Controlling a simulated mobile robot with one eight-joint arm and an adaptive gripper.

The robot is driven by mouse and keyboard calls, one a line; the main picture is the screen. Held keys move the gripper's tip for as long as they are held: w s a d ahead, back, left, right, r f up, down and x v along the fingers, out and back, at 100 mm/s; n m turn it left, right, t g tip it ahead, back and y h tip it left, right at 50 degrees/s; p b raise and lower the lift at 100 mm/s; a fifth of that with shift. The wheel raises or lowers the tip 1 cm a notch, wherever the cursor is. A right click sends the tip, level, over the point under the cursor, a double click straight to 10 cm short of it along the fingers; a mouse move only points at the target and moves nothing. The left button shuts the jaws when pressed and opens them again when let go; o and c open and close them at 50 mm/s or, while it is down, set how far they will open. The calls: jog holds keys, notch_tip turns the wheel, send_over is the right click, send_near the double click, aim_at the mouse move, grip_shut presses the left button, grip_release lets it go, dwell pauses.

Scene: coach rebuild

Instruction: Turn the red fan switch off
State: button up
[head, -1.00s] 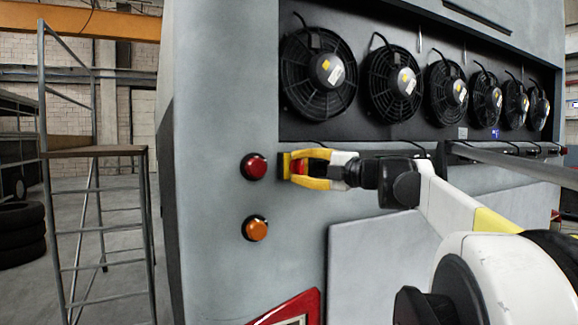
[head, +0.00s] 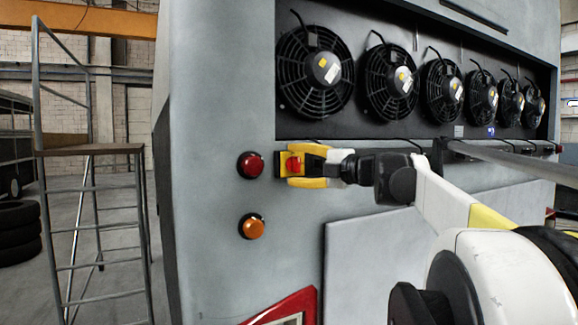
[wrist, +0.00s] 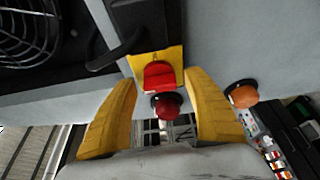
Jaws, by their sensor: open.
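The red fan switch (head: 293,162) is a red knob on a yellow plate, on the grey coach panel below the fans. In the wrist view, the red knob (wrist: 158,74) sits in front of and between my two fingertips, with the yellow plate (wrist: 174,55) behind it. My gripper (head: 300,167) is open at the switch, its yellow fingers on either side of the knob. In the wrist view my gripper (wrist: 160,82) shows a gap between each finger and the knob. Whether a finger touches it, and the exact knob angle, I cannot tell.
A round red light (head: 250,165) is just left of the switch, and an orange light (head: 251,226) is below it. Several black fans (head: 315,72) sit in the recess above. A long grey bar (head: 500,163) runs right of my wrist. A ladder stand (head: 88,150) is at left.

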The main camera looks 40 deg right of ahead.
jog(key=s+d, duration=0.2)
jog(key=s, duration=1)
jog(key=shift+w, duration=0.1)
